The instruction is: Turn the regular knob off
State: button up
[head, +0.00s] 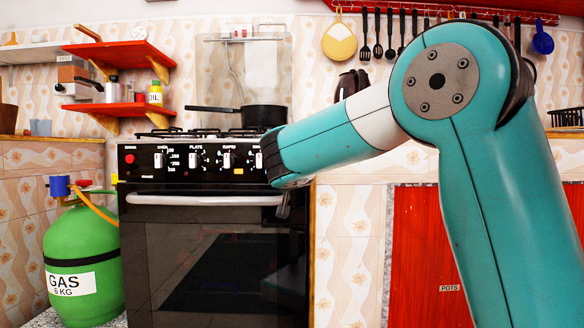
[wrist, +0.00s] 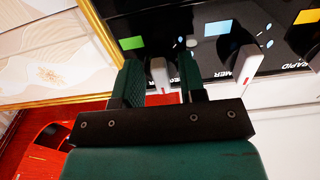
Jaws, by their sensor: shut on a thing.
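The stove's black control panel (head: 140,160) carries a row of white knobs. My gripper (wrist: 160,82) is at the last knob of the row, with one green finger on each side of a pale knob (wrist: 160,75), shut on it. This is the knob beyond the simmer one, so it appears to be the regular knob; its label is hidden. The simmer knob (wrist: 247,65) stands free beside my gripper, tilted, with a red mark. The rapid knob (head: 227,160) is further along. In the head view my arm hides the gripped knob and my fingertips.
The oven door handle (head: 200,199) runs just below the panel. A dark pan (head: 263,116) sits on the cooktop above. A green gas bottle (head: 85,250) stands left of the stove. A red cupboard (head: 415,250) is to the right, behind my arm.

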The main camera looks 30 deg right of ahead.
dwell(0.3)
jog(key=o, duration=0.9)
jog(key=shift+c, duration=0.2)
jog(key=shift+s+a, duration=0.1)
jog(key=p+v, duration=0.3)
jog(key=v, duration=1.4)
jog(key=shift+a, duration=0.1)
